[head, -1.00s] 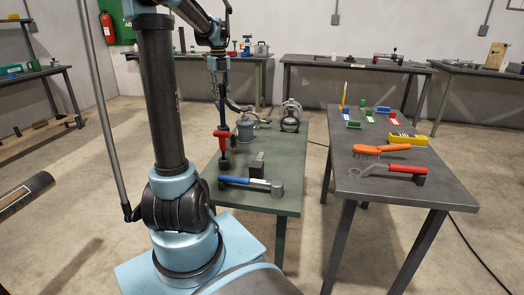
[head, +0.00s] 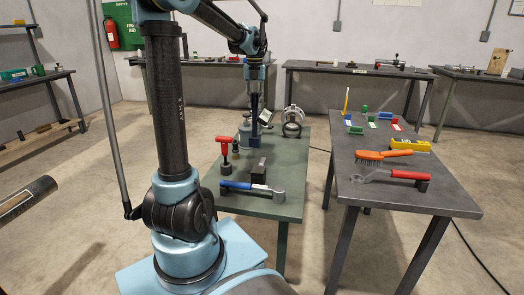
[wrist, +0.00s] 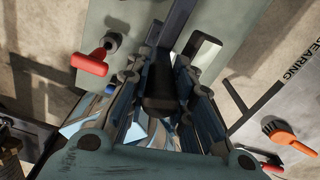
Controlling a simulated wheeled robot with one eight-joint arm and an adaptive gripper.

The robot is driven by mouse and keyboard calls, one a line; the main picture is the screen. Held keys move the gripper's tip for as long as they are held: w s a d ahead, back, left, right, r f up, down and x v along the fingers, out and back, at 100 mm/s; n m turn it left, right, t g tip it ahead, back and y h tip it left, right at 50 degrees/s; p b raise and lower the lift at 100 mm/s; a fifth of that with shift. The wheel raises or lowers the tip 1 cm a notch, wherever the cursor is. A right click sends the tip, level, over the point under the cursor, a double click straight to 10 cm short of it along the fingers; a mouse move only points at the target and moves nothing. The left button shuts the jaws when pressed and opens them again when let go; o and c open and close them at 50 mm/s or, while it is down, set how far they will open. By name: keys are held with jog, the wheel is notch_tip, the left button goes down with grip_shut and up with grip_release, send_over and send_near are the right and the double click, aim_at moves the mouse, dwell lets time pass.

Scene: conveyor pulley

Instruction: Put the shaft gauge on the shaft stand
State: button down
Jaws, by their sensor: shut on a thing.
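My gripper (head: 256,90) points down over the far part of the green table. In the wrist view my gripper (wrist: 164,76) is shut on a dark long thing, taken to be the shaft gauge (wrist: 165,95). Its middle lies between the fingers. A pale framed plate (wrist: 207,52) shows beside the right finger; I cannot tell whether it belongs to the held thing. A grey-blue round body (head: 245,137) stands directly below and partly behind my gripper. It may be the shaft stand, but its top is hidden. I cannot tell whether the held thing touches it.
On the green table (head: 280,210) are a red T-handled tool (head: 225,148), a dark block (head: 258,173), a blue-handled hammer (head: 250,187) and a metal ring housing (head: 292,122). The dark table (head: 400,195) at right holds an orange brush (head: 385,155) and a red-handled tool (head: 395,175).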

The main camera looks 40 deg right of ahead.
send_over(255, 136)
jog(key=w, duration=0.1)
jog(key=shift+d+f, duration=0.15)
jog(key=shift+f, duration=1.5)
jog(key=shift+d+f, duration=0.15)
jog(key=shift+f, duration=1.45)
jog(key=shift+d+f, duration=0.15)
jog(key=shift+f, duration=1.5)
jog(key=c, duration=1.4)
grip_release()
jog(key=shift+f, duration=0.1)
